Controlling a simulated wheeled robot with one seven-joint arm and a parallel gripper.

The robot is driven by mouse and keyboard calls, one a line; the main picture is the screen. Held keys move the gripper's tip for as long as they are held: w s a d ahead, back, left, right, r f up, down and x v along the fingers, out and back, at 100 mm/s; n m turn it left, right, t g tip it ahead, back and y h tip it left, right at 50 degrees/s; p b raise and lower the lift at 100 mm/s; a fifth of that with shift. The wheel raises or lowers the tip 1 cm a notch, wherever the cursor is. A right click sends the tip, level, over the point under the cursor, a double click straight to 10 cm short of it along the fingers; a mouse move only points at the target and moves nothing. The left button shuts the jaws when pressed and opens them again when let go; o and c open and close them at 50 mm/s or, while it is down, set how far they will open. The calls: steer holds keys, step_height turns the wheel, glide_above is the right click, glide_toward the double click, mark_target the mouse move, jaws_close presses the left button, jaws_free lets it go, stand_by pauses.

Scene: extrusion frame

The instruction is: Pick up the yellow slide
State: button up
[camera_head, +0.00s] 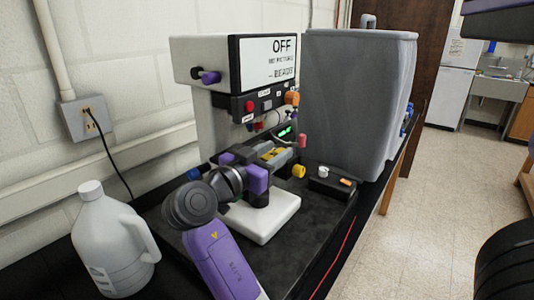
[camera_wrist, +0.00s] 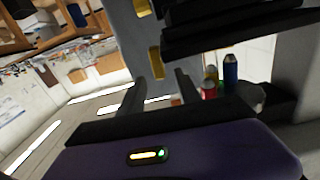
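A small yellow piece (camera_head: 273,153), which looks like the yellow slide, sits on the dark stage of the bench machine in the head view. In the wrist view, a yellow piece (camera_wrist: 156,62) shows on a grey surface just beyond my fingertips, roughly in line with the gap between them. Another yellow piece (camera_wrist: 142,8) is higher up. I cannot tell for sure which one is the slide. My gripper (camera_wrist: 157,80) is open, with two dark fingers apart and nothing visible between them. In the head view, my arm hides part of the machine's stage.
The machine (camera_head: 215,118) stands on a black bench with a display reading OFF. A white jug (camera_head: 112,240) is at the left and a large grey container (camera_head: 352,100) at the back right. Red (camera_wrist: 208,90) and blue (camera_wrist: 231,70) parts stand right of my fingers. Open floor lies right.

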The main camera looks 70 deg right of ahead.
mark_target(283, 149)
steer(key=x, duration=0.1)
steer(key=p+x, duration=0.1)
steer(key=x, duration=0.1)
steer(key=p+x, duration=0.1)
steer(key=x, duration=0.1)
steer(key=shift+w+f, duration=0.15)
steer(key=shift+f, duration=0.2)
steer(key=shift+c, duration=0.4)
jaws_close()
